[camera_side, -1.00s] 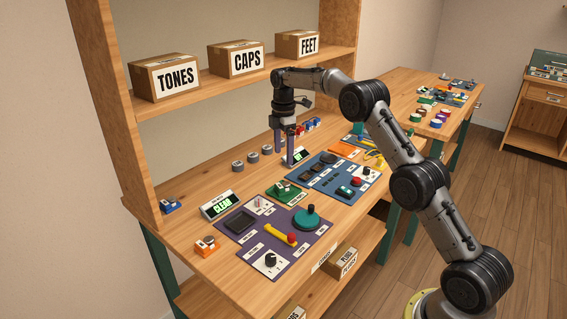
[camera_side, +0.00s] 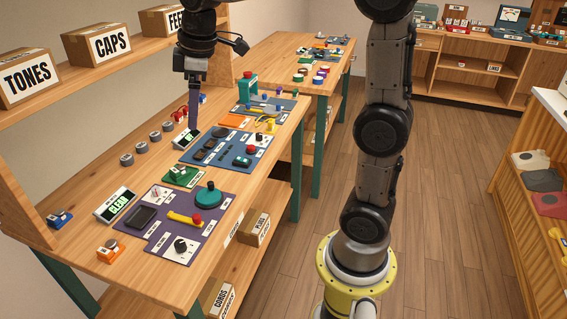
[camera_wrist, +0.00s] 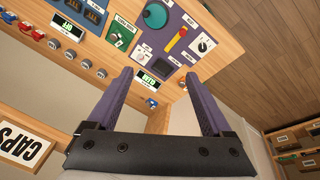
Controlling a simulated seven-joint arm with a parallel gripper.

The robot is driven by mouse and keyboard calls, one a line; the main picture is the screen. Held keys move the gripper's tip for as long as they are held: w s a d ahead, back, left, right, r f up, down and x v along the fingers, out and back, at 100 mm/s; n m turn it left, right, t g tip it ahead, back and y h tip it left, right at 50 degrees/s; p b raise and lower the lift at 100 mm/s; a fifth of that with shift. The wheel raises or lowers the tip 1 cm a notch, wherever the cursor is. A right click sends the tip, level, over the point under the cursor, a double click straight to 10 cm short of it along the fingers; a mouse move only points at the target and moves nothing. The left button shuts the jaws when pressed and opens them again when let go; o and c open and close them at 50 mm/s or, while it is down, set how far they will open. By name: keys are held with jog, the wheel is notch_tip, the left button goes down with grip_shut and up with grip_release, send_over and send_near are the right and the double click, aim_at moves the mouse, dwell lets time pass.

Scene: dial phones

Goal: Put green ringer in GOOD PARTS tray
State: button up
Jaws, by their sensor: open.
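A small green part with pale pieces (camera_side: 181,172) sits on a green mat or tray (camera_side: 172,182) in the middle of the bench; it looks like the green ringer. The wrist view shows it at the top (camera_wrist: 117,36). The mat's label is too small to read, so I cannot tell if it is the GOOD PARTS tray. My gripper (camera_side: 193,127) has purple fingers pointing down near the back of the bench, behind the green mat. In the wrist view, my gripper (camera_wrist: 159,74) is open, with nothing between its fingers.
A blue mat (camera_side: 249,159) lies beyond. Blue (camera_side: 60,217) and orange (camera_side: 109,249) parts stand at the near end. Several grey cylinders (camera_side: 140,147) line the back. Shelf boxes (camera_side: 97,42) stand above.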

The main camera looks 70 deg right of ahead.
jog(key=s+a+f+m+t, duration=0.1)
jog(key=s+a+f+m, duration=0.1)
jog(key=s, duration=0.8)
jog(key=s+a+f+m+t, duration=0.1)
jog(key=s+a+f+m, duration=0.2)
jog(key=s, duration=0.8)
jog(key=shift+s+a+f+m+t, duration=0.15)
jog(key=shift+f+m+t, duration=0.15)
jog(key=shift+f+m, duration=0.35)
